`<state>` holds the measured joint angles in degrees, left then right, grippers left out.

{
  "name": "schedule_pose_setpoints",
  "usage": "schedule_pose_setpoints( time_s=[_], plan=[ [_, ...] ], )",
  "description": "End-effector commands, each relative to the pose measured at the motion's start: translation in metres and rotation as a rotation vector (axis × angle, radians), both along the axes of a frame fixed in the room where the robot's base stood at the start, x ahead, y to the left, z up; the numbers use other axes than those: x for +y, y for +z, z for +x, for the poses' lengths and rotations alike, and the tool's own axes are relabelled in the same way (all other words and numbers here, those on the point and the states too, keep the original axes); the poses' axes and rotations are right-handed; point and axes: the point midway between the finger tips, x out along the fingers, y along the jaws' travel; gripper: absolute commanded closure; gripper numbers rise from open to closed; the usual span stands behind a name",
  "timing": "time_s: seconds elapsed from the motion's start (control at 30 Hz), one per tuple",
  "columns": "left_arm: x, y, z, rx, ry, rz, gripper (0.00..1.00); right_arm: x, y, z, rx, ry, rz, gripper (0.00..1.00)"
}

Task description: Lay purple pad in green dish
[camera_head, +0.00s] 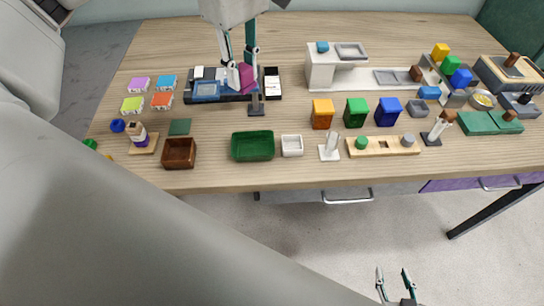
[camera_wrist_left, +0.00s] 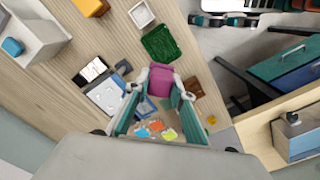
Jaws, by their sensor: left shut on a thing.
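My left gripper (camera_head: 239,78) is shut on the purple pad (camera_head: 247,77), which shows magenta. It is held over the black tray (camera_head: 226,98) as seen in the head view. The pad (camera_wrist_left: 160,82) is also between my left fingertips (camera_wrist_left: 161,72) in the left wrist view. The green dish (camera_head: 253,146) stands near the front edge of the table, apart from the pad, and its inside looks empty. The dish (camera_wrist_left: 160,43) lies beyond the fingertips in the left wrist view. My right gripper (camera_head: 395,284) is open and empty, low in front of the table.
A brown wooden box (camera_head: 179,153) is left of the dish, and a small white dish (camera_head: 292,145) is close on its right. A dark post (camera_head: 256,104) stands behind the dish. Several coloured tiles (camera_head: 161,101) lie at the left. Orange, green and blue blocks (camera_head: 322,114) are further right.

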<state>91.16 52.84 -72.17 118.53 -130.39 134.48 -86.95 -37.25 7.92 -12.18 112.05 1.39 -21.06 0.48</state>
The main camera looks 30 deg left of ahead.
Motion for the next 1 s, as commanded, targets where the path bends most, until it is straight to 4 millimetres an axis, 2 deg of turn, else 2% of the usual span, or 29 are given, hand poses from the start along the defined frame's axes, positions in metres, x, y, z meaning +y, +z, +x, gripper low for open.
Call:
schedule_pose_setpoints(
  time_s=[0.13,0.23,0.7,0.83,1.0],
  plan=[
    [-0.006,0.000,-0.007,0.000,0.010,0.000,0.97,0.002,0.000,0.001,-0.007,0.002,0.004,0.60],
    [-0.007,-0.013,-0.009,0.005,0.012,0.000,0.97,0.002,0.002,0.003,-0.012,0.002,0.005,0.60],
    [-0.007,-0.125,-0.009,0.007,0.012,-0.002,0.97,0.001,-0.011,0.000,-0.001,0.000,0.002,0.60],
    [-0.006,-0.147,-0.009,0.004,0.013,-0.002,0.97,0.000,-0.014,-0.001,0.002,0.001,0.000,0.60],
    [-0.006,-0.159,-0.007,-0.001,0.013,-0.002,0.97,0.000,-0.015,-0.001,0.003,0.000,0.000,0.60]
  ],
)
